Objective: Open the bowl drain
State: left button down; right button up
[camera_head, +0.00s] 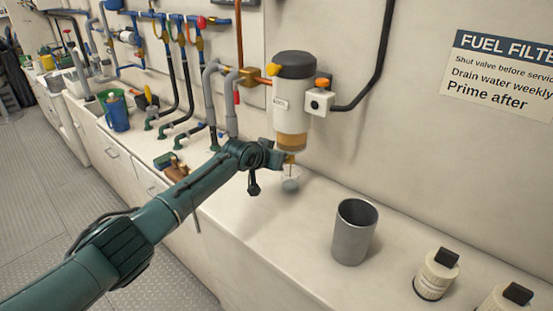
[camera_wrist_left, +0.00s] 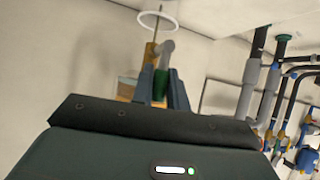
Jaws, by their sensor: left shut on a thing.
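The fuel filter (camera_head: 292,105) is mounted on the wall, with a white body, a dark cap and an amber bowl (camera_head: 291,142) at its bottom. A small brass drain (camera_head: 290,159) hangs under the bowl. My left gripper (camera_head: 284,161) reaches in from the left and is shut on the drain, just below the bowl. The wrist view is upside down: the amber bowl (camera_wrist_left: 127,88) is partly hidden behind my left gripper (camera_wrist_left: 164,82), and a thin brass stem (camera_wrist_left: 149,56) runs up toward a pale ring (camera_wrist_left: 157,20). My right gripper is not in view.
A grey metal cup (camera_head: 354,232) stands on the white counter, right of the filter. Black-topped cream canisters (camera_head: 437,274) stand at the lower right. Hoses and pipes (camera_head: 175,70) line the wall at left. A blue jug (camera_head: 116,112) stands on the counter further left.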

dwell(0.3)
pick_arm(q)
jog(key=c, duration=1.7)
grip_release()
jog(key=shift+s+a, duration=0.1)
jog(key=v, duration=1.3)
